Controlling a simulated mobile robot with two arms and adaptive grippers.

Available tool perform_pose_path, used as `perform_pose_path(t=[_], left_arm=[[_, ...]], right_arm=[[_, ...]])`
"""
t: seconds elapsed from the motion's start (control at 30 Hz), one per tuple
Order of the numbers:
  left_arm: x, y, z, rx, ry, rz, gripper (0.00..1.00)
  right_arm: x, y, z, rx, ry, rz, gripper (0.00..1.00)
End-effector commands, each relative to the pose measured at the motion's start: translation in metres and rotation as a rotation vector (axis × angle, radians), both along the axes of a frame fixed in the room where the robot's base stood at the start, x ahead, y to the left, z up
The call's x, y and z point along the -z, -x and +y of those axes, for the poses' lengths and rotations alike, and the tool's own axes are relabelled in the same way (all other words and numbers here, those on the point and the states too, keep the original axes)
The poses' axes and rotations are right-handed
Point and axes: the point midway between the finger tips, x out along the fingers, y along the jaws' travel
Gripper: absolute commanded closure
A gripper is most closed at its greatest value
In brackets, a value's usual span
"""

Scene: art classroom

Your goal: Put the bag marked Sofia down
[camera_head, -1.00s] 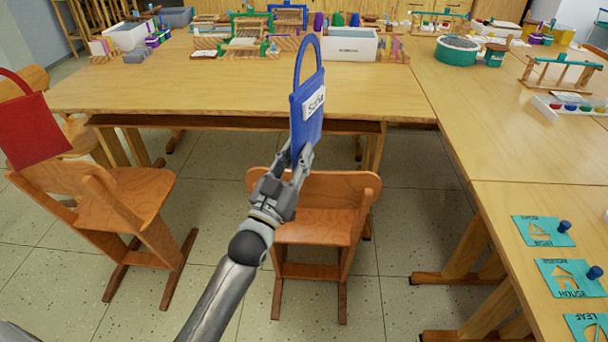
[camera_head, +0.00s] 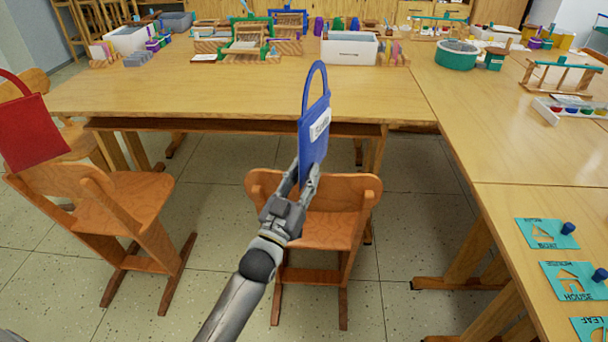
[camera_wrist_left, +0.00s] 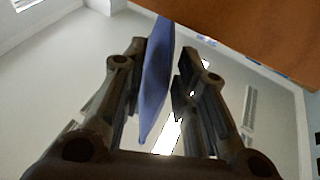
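The blue bag (camera_head: 315,140) has a loop handle and a white label that appears to read Sofia. It is upright, slightly tilted, in front of the table's near edge and above the chair (camera_head: 325,222). My left gripper (camera_head: 306,178) has its fingers on either side of the bag's lower part and holds it up. In the left wrist view the bag (camera_wrist_left: 156,85) shows edge-on between the fingers, close to the left one, with a visible gap beside the right one. My right gripper is not in view.
The wooden table (camera_head: 230,92) has a clear front half, with looms and a white bin (camera_head: 349,52) at the back. A red bag (camera_head: 32,132) is at another chair (camera_head: 125,205) on the left. Teal cards (camera_head: 545,234) lie on the right table.

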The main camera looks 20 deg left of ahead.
Motion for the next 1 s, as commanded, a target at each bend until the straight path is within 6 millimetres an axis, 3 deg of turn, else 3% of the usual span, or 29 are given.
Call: perform_pose_path(t=[0.1,0.53,1.0], left_arm=[[0.000,0.000,0.000,0.000,0.000,0.001,0.54],[-0.002,0.002,0.000,0.000,0.000,0.002,0.54],[0.031,0.083,0.009,-0.001,0.000,0.005,0.54]], right_arm=[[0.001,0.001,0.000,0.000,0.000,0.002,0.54],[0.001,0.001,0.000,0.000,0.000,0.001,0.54],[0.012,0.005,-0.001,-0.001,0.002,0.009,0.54]])
